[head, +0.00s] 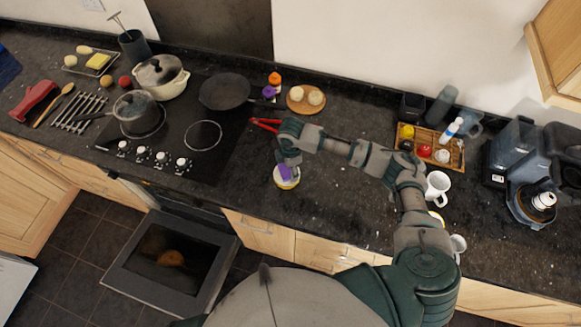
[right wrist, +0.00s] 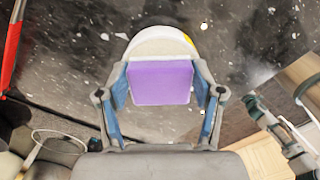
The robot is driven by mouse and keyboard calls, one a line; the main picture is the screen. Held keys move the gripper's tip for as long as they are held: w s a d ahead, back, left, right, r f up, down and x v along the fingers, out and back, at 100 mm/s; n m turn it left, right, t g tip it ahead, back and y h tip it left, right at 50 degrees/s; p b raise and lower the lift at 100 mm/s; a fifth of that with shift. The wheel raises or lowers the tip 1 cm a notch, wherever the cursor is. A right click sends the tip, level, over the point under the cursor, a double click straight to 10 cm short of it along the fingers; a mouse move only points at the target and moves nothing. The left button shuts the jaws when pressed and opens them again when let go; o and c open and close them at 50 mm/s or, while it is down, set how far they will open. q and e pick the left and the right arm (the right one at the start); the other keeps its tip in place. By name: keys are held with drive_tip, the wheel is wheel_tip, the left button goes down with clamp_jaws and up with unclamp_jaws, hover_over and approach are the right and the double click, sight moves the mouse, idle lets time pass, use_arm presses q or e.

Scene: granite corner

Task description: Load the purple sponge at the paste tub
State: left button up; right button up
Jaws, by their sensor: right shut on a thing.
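My right gripper (head: 287,161) reaches down over the counter near its front edge, right of the cooktop. It is shut on the purple sponge (head: 286,172), which also shows between the fingers in the right wrist view (right wrist: 160,83). The paste tub (head: 288,183) is a round white tub with a yellow mark, standing on the counter just below the sponge. In the right wrist view the tub's pale top (right wrist: 160,42) shows past the sponge, which covers part of it. I cannot tell whether sponge and paste touch. My left gripper is not in view.
A red-handled tool (head: 265,124) lies left of my right wrist. The black cooktop (head: 185,140) with pots and a pan is to the left. A wooden tray (head: 430,146) and white mugs (head: 437,187) stand to the right. The oven door (head: 170,262) hangs open below.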

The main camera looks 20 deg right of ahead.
drive_tip(key=shift+s+f, duration=0.15)
wheel_tip(320, 180, up, 5)
drive_tip(key=p, duration=0.6)
drive_tip(key=shift+r, duration=1.1)
drive_tip(key=shift+b, duration=0.3)
